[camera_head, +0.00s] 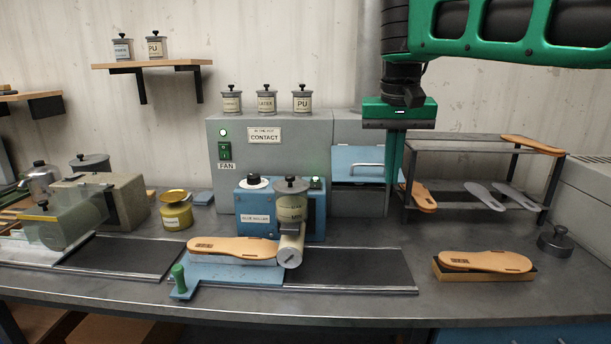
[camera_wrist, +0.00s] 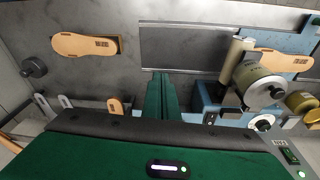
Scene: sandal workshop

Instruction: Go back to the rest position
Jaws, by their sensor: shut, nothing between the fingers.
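My gripper (camera_head: 394,158) is green and points down, high above the back of the bench, in front of the blue panel with a handle. Its fingers are together and hold nothing. It also shows in the wrist view (camera_wrist: 160,80), with the two fingers side by side over the bench. No object touches the fingers.
A tan sole (camera_head: 234,247) lies on the blue glue roller's carriage (camera_head: 225,272). Another sole (camera_head: 485,261) rests on a wooden block at right. The grey rack (camera_head: 472,148) with soles stands close right of my gripper. The dark plate (camera_head: 345,268) is bare.

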